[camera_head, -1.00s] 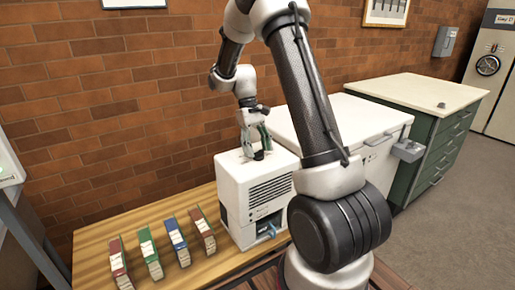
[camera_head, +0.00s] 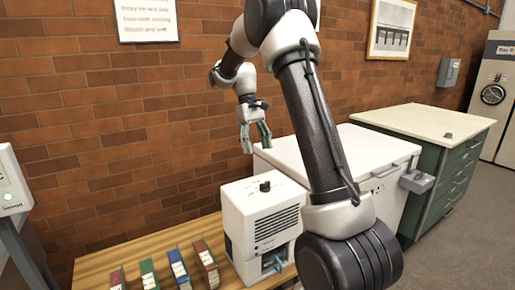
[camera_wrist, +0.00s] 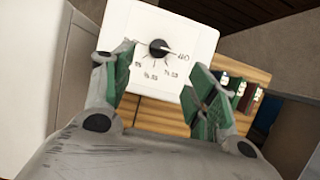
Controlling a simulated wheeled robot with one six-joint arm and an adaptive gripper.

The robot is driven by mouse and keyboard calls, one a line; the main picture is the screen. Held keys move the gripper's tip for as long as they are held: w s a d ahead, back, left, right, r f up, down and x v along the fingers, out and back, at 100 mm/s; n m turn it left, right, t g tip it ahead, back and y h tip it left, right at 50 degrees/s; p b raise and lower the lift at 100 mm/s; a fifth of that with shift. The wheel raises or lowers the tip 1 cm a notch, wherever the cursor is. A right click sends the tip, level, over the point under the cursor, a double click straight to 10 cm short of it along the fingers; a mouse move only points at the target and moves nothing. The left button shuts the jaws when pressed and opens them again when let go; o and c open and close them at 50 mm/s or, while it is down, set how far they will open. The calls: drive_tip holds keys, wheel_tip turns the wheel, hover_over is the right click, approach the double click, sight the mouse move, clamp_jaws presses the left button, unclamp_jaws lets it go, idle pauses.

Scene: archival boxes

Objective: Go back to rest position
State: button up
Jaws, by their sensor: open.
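My gripper (camera_head: 255,138) is open and empty, raised above a white box-shaped machine (camera_head: 262,222) on the wooden bench. The machine has a black knob (camera_head: 265,187) on its top, dark vents and a blue part on its front. In the wrist view the knob (camera_wrist: 158,48) sits on a marked dial beyond my gripper's fingers (camera_wrist: 158,95), apart from them. The knob's pointer lies toward the right, near a marking that looks like "OFF".
Several coloured boxes or books (camera_head: 178,268) stand in a row on the bench (camera_head: 95,270). A white chest (camera_head: 360,150) stands right of the machine, then a green drawer cabinet (camera_head: 445,165). A brick wall (camera_head: 90,130) is behind. A device (camera_head: 10,180) is at far left.

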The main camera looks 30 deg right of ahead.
drive_tip(key=s+a+r+t, duration=0.1)
drive_tip(key=s+r+t, duration=0.1)
drive_tip(key=s, duration=0.7)
drive_tip(key=s+a+r+t, duration=0.2)
drive_tip(key=s+t, duration=0.1)
drive_tip(key=s, duration=0.7)
drive_tip(key=s+a+r+t, duration=0.1)
drive_tip(key=s+r+t, duration=0.1)
drive_tip(key=s, duration=0.7)
drive_tip(key=shift+s+a+r+m+t, duration=0.3)
drive_tip(key=shift+s+r+t, duration=0.1)
drive_tip(key=shift+t, duration=0.4)
